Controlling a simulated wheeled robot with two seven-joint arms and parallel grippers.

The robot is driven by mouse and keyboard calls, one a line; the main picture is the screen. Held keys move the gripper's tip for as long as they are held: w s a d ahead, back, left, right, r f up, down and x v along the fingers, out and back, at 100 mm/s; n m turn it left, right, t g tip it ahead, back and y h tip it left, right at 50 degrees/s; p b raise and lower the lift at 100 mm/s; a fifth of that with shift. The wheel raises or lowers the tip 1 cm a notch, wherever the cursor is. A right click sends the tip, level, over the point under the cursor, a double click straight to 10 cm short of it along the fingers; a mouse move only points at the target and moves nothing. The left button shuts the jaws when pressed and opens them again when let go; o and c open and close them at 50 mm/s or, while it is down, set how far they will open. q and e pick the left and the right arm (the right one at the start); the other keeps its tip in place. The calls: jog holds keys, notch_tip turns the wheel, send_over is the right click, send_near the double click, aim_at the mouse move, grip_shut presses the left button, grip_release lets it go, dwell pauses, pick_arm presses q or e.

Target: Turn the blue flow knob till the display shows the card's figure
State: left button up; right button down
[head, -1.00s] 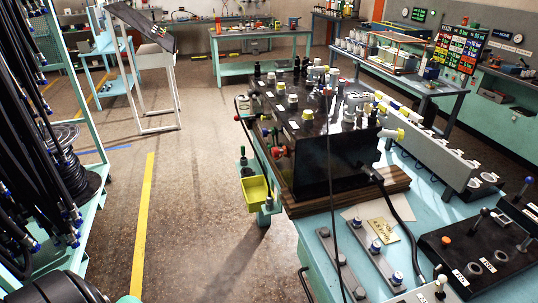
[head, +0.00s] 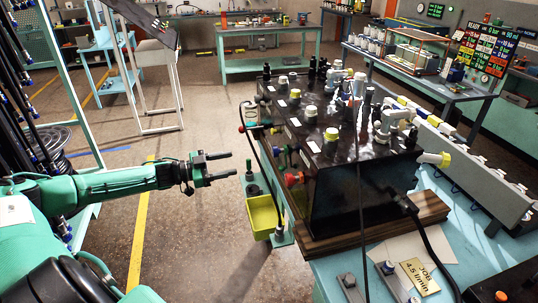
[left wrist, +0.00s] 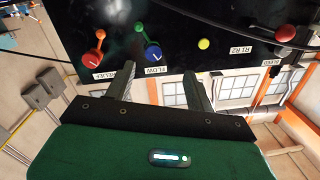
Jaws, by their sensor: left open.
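The blue flow knob (left wrist: 153,53), with a green lever, sits on the black block's panel above a label reading FLOW in the left wrist view. My left gripper (left wrist: 158,72) is open and empty, its fingers below and to either side of the knob, apart from it. In the head view my left gripper (head: 233,164) is left of the black block (head: 350,185), with a gap between. The job card (head: 421,277) lies on the bench and reads 4.5 l/min. A lit display board (head: 486,47) stands at the back right; its figures are too small to read surely.
An orange-red relief knob (left wrist: 94,58), a yellow button (left wrist: 204,44) and a red bleed knob (left wrist: 285,33) share the panel. Black hoses run over the block.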

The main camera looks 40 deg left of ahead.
aim_at(272, 152)
pick_arm(q)
jog(key=shift+m+h, duration=0.3)
jog(key=shift+h, duration=0.1)
jog(key=p+x, duration=0.1)
jog(key=x, duration=0.3)
jog(key=r+p+x, duration=0.1)
jog(key=p+x, duration=0.1)
jog(key=x, duration=0.2)
jog(key=r+p+x, duration=0.1)
jog(key=p+x, duration=0.1)
jog(key=x, duration=0.3)
jog(key=shift+s+d+r, duration=0.15)
jog(key=shift+s+d, duration=0.1)
jog(key=shift+d, duration=0.2)
jog(key=shift+w+d, duration=0.25)
pick_arm(e)
jog(key=r, duration=0.2)
jog(key=w+r, duration=0.1)
jog(key=r, duration=0.2)
jog(key=shift+w+a, duration=0.1)
pick_arm(q)
jog(key=c, duration=1)
jog(key=shift+o, duration=0.2)
pick_arm(e)
jog(key=shift+a, duration=0.15)
